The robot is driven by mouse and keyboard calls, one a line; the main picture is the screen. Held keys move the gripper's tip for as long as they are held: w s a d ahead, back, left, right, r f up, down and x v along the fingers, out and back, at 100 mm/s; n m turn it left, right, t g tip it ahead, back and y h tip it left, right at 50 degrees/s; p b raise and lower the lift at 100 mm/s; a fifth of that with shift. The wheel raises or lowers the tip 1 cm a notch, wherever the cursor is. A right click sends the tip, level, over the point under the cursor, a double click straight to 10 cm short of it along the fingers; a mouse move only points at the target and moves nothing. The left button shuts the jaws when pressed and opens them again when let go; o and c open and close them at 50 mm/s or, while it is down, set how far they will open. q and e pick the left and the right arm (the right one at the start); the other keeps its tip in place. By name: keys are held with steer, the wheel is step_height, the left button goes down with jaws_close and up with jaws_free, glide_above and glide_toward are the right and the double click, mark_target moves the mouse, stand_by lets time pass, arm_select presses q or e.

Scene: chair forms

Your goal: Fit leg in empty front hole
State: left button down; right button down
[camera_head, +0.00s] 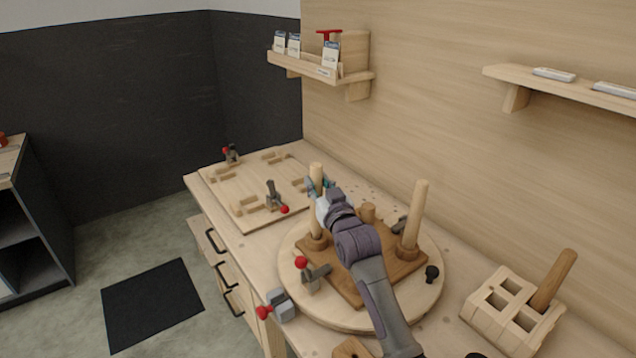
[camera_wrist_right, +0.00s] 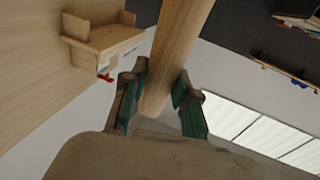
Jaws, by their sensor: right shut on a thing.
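My right gripper (camera_head: 320,190) is shut on a light wooden leg (camera_head: 316,218), near its upper part. In the right wrist view the leg (camera_wrist_right: 178,50) passes between the green-padded fingers (camera_wrist_right: 160,95). The held leg is about upright, with its lower end at a round collar on the left of the brown seat board (camera_head: 345,287); how deep it sits I cannot tell. Another leg (camera_head: 415,215) stands upright at the board's right. A short round piece (camera_head: 368,212) shows at the back. My right arm hides the board's middle. My left gripper is not in view.
The board lies on a round turntable (camera_head: 433,295) with a red-knobbed clamp (camera_head: 311,278) at its left. A wooden block with square holes (camera_head: 490,318) holds a tilted darker leg (camera_head: 553,280). A flat fixture board (camera_head: 232,200) lies at the back left. Shelves hang on the wall.

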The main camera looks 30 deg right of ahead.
steer(key=shift+f, duration=0.4)
stand_by(0.5)
steer(key=c, duration=0.8)
jaws_free()
steer(key=shift+r, duration=0.1)
step_height(320, 180, up, 10)
steer(key=shift+f, duration=0.1)
